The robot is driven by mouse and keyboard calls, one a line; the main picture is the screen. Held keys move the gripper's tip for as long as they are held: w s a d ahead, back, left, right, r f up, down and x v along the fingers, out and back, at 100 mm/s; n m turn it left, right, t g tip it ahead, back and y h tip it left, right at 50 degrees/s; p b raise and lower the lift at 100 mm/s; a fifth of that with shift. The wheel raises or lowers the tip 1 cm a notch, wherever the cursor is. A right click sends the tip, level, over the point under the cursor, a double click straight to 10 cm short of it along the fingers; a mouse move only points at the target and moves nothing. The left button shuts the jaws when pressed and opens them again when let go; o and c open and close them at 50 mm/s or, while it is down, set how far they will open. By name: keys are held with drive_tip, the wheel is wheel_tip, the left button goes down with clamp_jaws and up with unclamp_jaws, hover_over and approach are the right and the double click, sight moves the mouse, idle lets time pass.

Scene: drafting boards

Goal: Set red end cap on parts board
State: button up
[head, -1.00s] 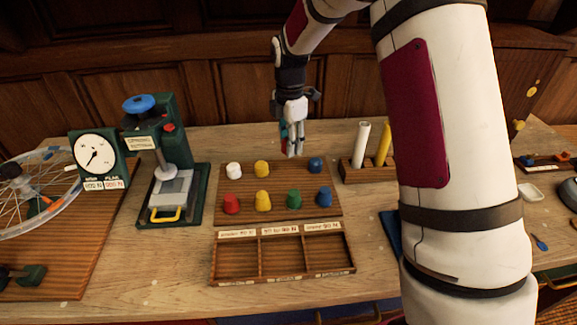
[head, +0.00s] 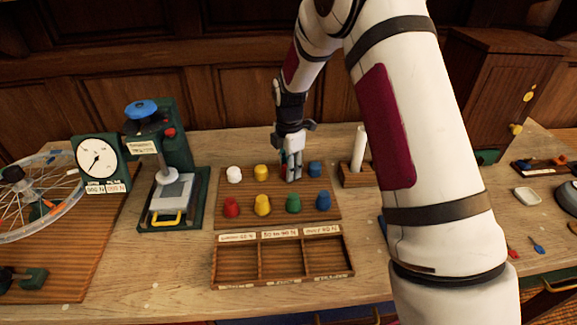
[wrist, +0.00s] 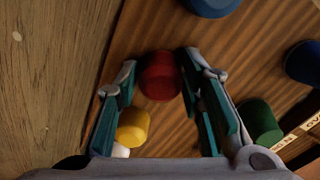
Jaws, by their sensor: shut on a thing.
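My gripper (head: 290,178) is over the back row of the brown parts board (head: 226,186), between a yellow cap (head: 261,173) and a blue cap (head: 315,168). In the wrist view my gripper (wrist: 160,80) is shut on a red end cap (wrist: 160,75) between its fingertips. The fingers mostly hide this cap in the head view. The cap is at or just above the board; I cannot tell whether it touches. Another red cap (head: 231,207) stands at the left of the front row.
A white cap (head: 234,174) stands back left on the board. Yellow (head: 263,205), green (head: 293,202) and blue (head: 323,201) caps fill the front row. A compartment tray (head: 283,282) lies in front, a press (head: 172,190) left, a holder with a white rod (head: 360,150) right.

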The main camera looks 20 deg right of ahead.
drive_tip(key=o, duration=1.1)
drive_tip(key=s+r+m+t, duration=0.1)
drive_tip(key=s+r+m, duration=0.15)
drive_tip(key=r, duration=0.75)
drive_tip(key=s+r+m, duration=0.2)
drive_tip(key=s+r, duration=0.2)
drive_tip(key=r, duration=0.6)
drive_tip(key=s+r+m+t, duration=0.1)
drive_tip(key=s+r+m, duration=0.1)
drive_tip(key=s+m, duration=0.3)
drive_tip(key=s+r+m+t, duration=0.1)
drive_tip(key=s+m, duration=0.5)
drive_tip(key=s, duration=0.7)
drive_tip(key=s+r+m+t, duration=0.1)
drive_tip(key=s+r+m, duration=0.1)
drive_tip(key=s+m, duration=0.3)
drive_tip(key=shift+s+d+r+m+t+b, duration=0.1)
drive_tip(key=shift+s+r+m+t+b, duration=0.1)
drive_tip(key=shift+s, duration=0.95)
drive_tip(key=shift+s+r+m+t+b, duration=0.1)
drive_tip(key=shift+s+r+b, duration=0.05)
drive_tip(key=shift+s, duration=1)
